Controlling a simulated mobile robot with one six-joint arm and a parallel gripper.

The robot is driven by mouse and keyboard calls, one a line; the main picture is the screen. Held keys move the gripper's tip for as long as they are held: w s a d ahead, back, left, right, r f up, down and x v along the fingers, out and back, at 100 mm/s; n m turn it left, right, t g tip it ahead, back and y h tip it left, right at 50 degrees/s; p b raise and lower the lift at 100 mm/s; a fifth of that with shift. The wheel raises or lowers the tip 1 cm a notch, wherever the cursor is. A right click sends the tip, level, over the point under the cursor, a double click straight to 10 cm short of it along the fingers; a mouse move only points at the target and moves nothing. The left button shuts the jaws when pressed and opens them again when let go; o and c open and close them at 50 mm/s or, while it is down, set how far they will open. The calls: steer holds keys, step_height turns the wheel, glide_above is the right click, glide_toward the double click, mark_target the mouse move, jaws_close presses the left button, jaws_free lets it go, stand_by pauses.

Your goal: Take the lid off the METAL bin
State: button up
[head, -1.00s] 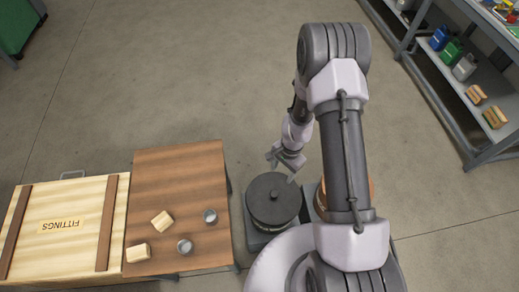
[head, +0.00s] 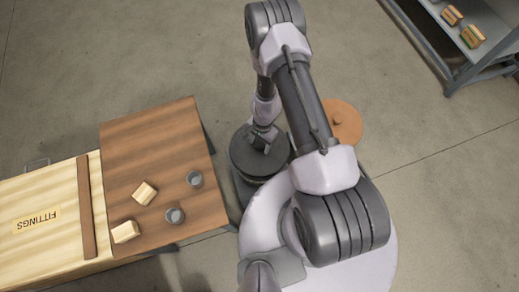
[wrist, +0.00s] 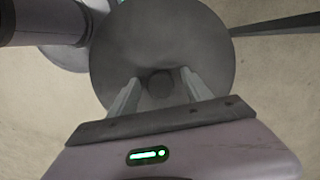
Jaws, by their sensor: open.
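A round dark grey lid (head: 244,160) with a small knob sits on a bin beside the wooden table. No label is readable on this bin. In the wrist view the grey lid (wrist: 165,35) fills the upper middle, with its knob (wrist: 160,86) near the centre. My gripper (wrist: 159,78) is open, with one finger on each side of the knob as seen from above. I cannot tell whether the fingers touch it. In the head view my gripper (head: 263,138) is over the lid and hides the knob.
A second bin with an orange-brown lid (head: 345,122) stands to the right, partly behind my arm. A wooden table (head: 150,150) at left holds two small blocks and two metal cups. A FITTINGS crate (head: 35,240) stands further left. A shelf (head: 470,40) is at upper right.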

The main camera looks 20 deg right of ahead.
jaws_close()
steer(key=shift+r, duration=0.1)
stand_by(0.3)
